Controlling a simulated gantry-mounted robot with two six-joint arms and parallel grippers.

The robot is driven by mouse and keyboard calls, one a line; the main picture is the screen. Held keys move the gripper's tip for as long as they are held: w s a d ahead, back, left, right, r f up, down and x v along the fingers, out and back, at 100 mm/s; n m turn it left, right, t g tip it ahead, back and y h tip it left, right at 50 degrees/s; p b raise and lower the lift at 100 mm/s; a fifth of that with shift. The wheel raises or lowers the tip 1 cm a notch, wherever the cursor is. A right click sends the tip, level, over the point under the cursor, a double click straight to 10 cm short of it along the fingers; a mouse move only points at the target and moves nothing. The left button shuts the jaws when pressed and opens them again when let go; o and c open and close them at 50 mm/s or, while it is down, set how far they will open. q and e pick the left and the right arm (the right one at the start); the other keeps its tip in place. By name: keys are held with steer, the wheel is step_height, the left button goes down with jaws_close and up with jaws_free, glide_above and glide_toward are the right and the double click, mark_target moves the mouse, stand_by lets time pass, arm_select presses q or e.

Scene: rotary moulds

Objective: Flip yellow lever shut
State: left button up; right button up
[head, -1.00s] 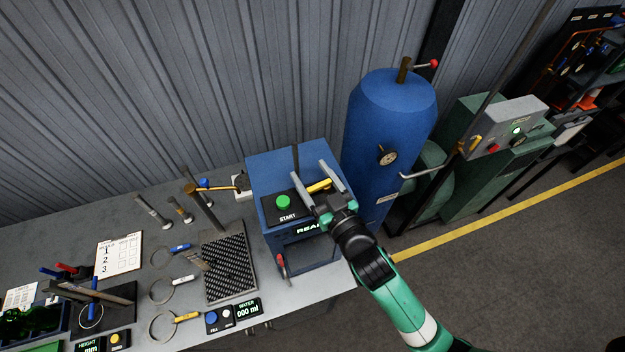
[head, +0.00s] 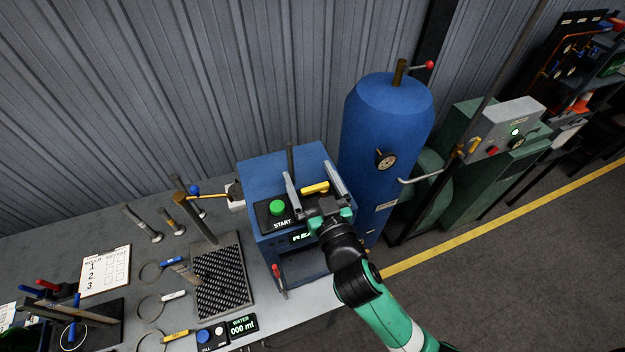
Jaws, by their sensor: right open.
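A yellow lever (head: 315,188) lies on top of the blue machine box (head: 262,180), to the right of its green START button (head: 277,207). In the head view my right gripper (head: 311,173) is above the box top, with one grey finger on each side of the lever. The fingers are apart and the gripper is open and empty. I cannot tell whether either finger touches the lever. The lever's near end is close to the gripper body. My left gripper is not in view.
A tall blue tank (head: 384,130) with a gauge stands close on the right of the box. A red-tipped handle (head: 277,272) is at the box's front left.

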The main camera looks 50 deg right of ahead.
mark_target(315, 191)
steer(key=b+v, duration=0.1)
steer(key=v, duration=0.5)
steer(key=shift+a+f, duration=0.1)
steer(key=shift+a, duration=0.05)
steer(key=p+v, duration=0.5)
steer(key=shift+s+p, duration=0.25)
steer(key=shift+p, duration=0.1)
